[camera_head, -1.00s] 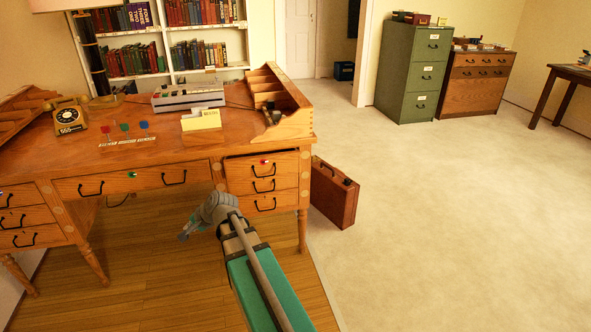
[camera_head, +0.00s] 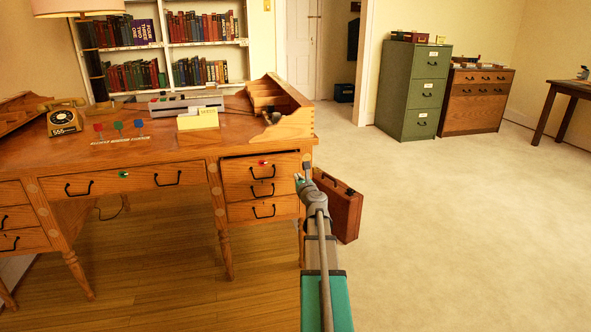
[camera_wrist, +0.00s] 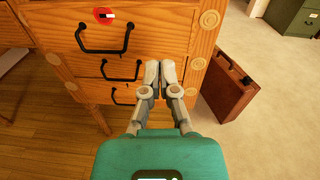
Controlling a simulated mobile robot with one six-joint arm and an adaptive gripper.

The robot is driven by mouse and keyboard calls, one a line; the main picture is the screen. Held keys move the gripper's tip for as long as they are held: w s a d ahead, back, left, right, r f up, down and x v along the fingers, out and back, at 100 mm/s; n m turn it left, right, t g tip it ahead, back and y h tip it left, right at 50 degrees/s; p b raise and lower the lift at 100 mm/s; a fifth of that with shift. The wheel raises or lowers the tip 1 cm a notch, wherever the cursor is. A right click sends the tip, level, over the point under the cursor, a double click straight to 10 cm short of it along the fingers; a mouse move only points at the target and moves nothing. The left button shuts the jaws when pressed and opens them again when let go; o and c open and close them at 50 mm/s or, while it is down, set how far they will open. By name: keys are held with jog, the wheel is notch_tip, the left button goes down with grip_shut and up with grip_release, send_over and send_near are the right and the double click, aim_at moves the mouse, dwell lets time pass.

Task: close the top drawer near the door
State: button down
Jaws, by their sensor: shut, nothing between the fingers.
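The top drawer (camera_head: 238,170) of the desk's right pedestal, the side by the door, has a wooden front with a black handle and a red marker. A dark gap shows along its upper edge, so it stands slightly out. In the wrist view its front (camera_wrist: 146,38) fills the upper left, with the red marker and handle. My gripper (camera_head: 301,180) is by the right end of the drawer fronts. Its two fingers (camera_wrist: 160,66) are together and empty, right of the handles. I cannot tell whether they touch the wood.
A brown briefcase (camera_head: 345,212) stands on the floor right of the desk, close to my arm. Two lower drawers (camera_head: 240,211) are below the top one. The green cabinet (camera_head: 408,92) is farther back. Pale carpet (camera_head: 460,230) at the right is clear.

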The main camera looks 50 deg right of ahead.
aim_at(293, 159)
jog(key=shift+s+d+f+m+h, duration=0.1)
jog(key=shift+s+d+m+h, duration=0.15)
jog(key=shift+s+d+m, duration=0.15)
jog(key=shift+s+d+f+m+h, duration=0.15)
jog(key=shift+d+m+h, duration=0.15)
jog(key=shift+d, duration=0.2)
jog(key=shift+w+r+y, duration=0.1)
jog(key=shift+y, duration=0.15)
jog(key=x, duration=1.4)
jog(key=shift+d, duration=0.1)
jog(key=shift+x, duration=2.2)
jog(key=shift+w+d, duration=0.1)
jog(key=shift+d, duration=0.05)
